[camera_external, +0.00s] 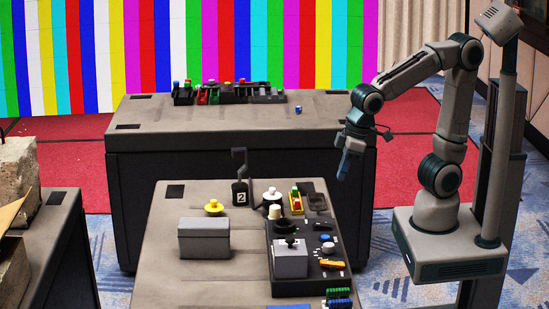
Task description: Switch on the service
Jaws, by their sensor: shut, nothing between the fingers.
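A black control panel (310,276) lies on the right part of the front table (160,270). My gripper (343,176) points down, shut and empty. In the picture it appears above and to the right of the panel, apart from it.
A rear table (200,115) holds a row of coloured controls (228,94). Concrete blocks (15,165) are at far left.

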